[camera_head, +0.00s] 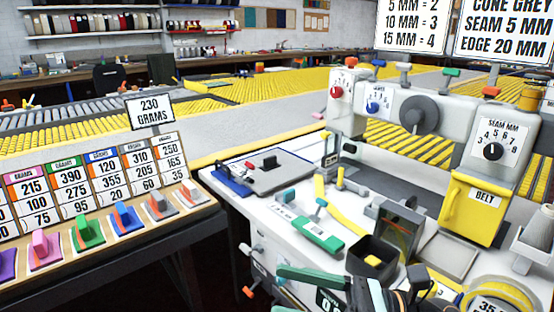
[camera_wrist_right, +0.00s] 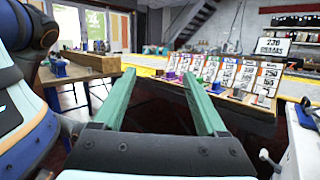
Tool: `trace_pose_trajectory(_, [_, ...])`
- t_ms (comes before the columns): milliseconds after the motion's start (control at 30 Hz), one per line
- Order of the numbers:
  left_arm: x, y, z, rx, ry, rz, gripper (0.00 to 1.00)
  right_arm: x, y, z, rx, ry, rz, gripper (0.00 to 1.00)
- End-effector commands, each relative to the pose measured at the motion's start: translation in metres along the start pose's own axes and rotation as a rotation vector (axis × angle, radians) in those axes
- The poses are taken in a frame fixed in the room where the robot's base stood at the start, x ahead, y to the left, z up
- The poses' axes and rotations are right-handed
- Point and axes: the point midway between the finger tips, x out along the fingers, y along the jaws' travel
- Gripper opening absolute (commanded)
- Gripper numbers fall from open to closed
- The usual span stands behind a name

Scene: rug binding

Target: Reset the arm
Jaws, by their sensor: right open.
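My right gripper (camera_head: 280,289) shows at the bottom of the head view, low in front of the sewing machine (camera_head: 400,125). Its two green fingers stand apart with nothing between them. In the right wrist view the same open fingers (camera_wrist_right: 159,75) point out over the dark gap towards the sample rack (camera_wrist_right: 225,80). My left gripper is in neither view.
The machine's white table (camera_head: 290,235) holds a green-and-white tool (camera_head: 318,236), a dark square bin (camera_head: 372,262) and a clipboard (camera_head: 265,172). Right of these are a yellow belt cover (camera_head: 470,210) and a yellow roll (camera_head: 498,297). The weight rack (camera_head: 100,215) stands left, across a dark gap.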

Motion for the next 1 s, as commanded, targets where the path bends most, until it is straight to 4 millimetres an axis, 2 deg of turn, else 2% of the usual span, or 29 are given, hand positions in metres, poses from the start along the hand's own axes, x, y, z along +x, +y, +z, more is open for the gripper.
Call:
trace_pose_trajectory(33, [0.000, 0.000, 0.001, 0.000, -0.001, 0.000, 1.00, -0.004, -0.012, -0.001, 0.225, -0.124, -0.094, 0.74])
trace_pose_trajectory(100, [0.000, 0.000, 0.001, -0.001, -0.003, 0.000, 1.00, -0.018, -0.034, -0.006, 0.534, -0.292, -0.220, 0.74])
trace_pose_trajectory(167, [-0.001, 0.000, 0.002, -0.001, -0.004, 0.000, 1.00, -0.036, -0.054, -0.020, 0.803, -0.439, -0.328, 0.74])
trace_pose_trajectory(267, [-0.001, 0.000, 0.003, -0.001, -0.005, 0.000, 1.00, -0.076, -0.079, -0.065, 1.248, -0.697, -0.509, 0.74])
trace_pose_trajectory(333, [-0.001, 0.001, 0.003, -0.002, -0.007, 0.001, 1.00, -0.106, -0.085, -0.109, 1.545, -0.887, -0.634, 0.74])
trace_pose_trajectory(467, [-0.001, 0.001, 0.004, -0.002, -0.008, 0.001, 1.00, -0.153, -0.068, -0.194, 1.986, -1.215, -0.838, 0.74])
trace_pose_trajectory(500, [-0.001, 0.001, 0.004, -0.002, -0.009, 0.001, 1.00, -0.164, -0.057, -0.218, 2.099, -1.315, -0.895, 0.74])
trace_pose_trajectory(567, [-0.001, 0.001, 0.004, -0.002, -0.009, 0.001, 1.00, -0.178, -0.036, -0.252, 2.248, -1.459, -0.980, 0.74])
trace_pose_trajectory(633, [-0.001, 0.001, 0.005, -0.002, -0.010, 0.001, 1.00, -0.191, -0.008, -0.288, 2.398, -1.628, -1.075, 0.74])
trace_pose_trajectory(667, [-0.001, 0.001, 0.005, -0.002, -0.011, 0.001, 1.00, -0.196, 0.005, -0.302, -2.384, 1.652, 1.083, 0.74])
trace_pose_trajectory(767, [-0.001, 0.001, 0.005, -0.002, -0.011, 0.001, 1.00, -0.206, 0.055, -0.343, -2.085, 1.555, 1.000, 0.74])
trace_pose_trajectory(800, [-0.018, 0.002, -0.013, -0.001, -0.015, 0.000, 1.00, -0.202, 0.050, -0.315, -2.106, 1.573, 1.000, 0.74])
trace_pose_trajectory(1000, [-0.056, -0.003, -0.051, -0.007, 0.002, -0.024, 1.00, -0.201, 0.053, -0.267, -2.098, 1.606, 1.005, 0.74])
